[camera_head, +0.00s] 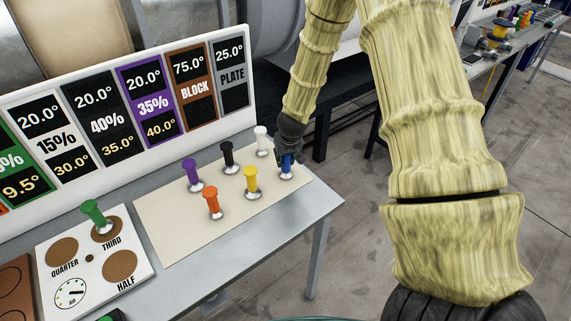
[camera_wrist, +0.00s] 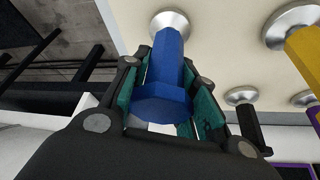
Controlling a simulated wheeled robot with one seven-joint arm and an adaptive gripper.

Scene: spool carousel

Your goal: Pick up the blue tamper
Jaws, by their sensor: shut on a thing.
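The blue tamper (camera_head: 286,167) stands upright at the right end of the beige mat (camera_head: 160,243), with its metal base down. My gripper (camera_head: 289,150) reaches down over it from above and hides part of its handle. In the wrist view the blue handle (camera_wrist: 168,85) lies between the teal finger pads of my gripper (camera_wrist: 162,103), which is shut on it. The round metal base (camera_wrist: 170,21) shows beyond the fingers, at the mat. I cannot tell whether the base touches the mat.
White (camera_head: 262,140), black (camera_head: 228,157), yellow (camera_head: 251,183), purple (camera_head: 191,174) and orange (camera_head: 212,202) tampers stand nearby on the mat. A green tamper (camera_head: 95,213) stands on the white dial board (camera_head: 130,283). A sign panel (camera_head: 120,159) runs behind. The table's right edge is close.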

